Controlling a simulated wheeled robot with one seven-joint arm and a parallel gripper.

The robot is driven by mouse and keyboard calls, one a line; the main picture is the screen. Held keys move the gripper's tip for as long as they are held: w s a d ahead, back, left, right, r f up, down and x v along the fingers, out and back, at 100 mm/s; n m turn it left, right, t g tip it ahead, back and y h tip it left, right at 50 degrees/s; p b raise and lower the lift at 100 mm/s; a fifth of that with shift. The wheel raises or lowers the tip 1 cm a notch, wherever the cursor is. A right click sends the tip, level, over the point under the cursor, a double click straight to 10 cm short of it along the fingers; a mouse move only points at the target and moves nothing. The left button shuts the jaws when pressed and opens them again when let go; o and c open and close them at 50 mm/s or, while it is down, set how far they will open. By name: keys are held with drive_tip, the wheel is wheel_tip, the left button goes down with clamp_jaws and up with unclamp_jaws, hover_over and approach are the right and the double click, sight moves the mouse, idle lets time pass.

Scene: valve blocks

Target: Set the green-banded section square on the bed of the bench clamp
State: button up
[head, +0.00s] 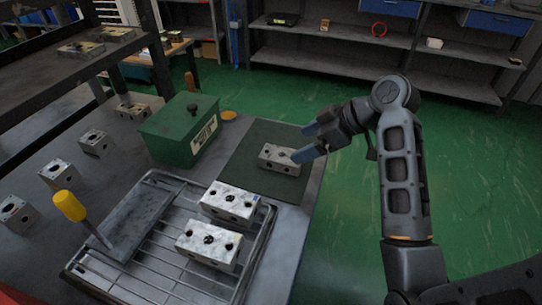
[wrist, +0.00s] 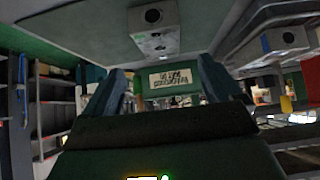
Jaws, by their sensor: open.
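A grey valve block (head: 274,158) with holes lies on a dark mat (head: 240,172) on the bench. My gripper (head: 307,142) is open with its blue fingers apart, at the right of this block. The lower finger overlaps the block's right end in the head view; I cannot tell whether they touch. In the wrist view my gripper (wrist: 160,88) shows empty between its fingers, and a grey block (wrist: 154,30) appears above them. I cannot identify a bench clamp in either view.
A green box (head: 180,130) with a label stands left of the mat. A wire rack (head: 165,275) holds two pale blocks (head: 230,203) (head: 207,246), a grey slab (head: 140,212) and a yellow-handled tool (head: 69,206). Several blocks line the left. Green floor is open at right.

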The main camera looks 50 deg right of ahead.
sight(284, 155)
drive_tip(key=x, duration=0.7)
drive_tip(key=shift+f, duration=0.25)
drive_tip(key=shift+c, duration=0.3)
drive_tip(key=shift+r, duration=0.1)
drive_tip(key=c, duration=1.5)
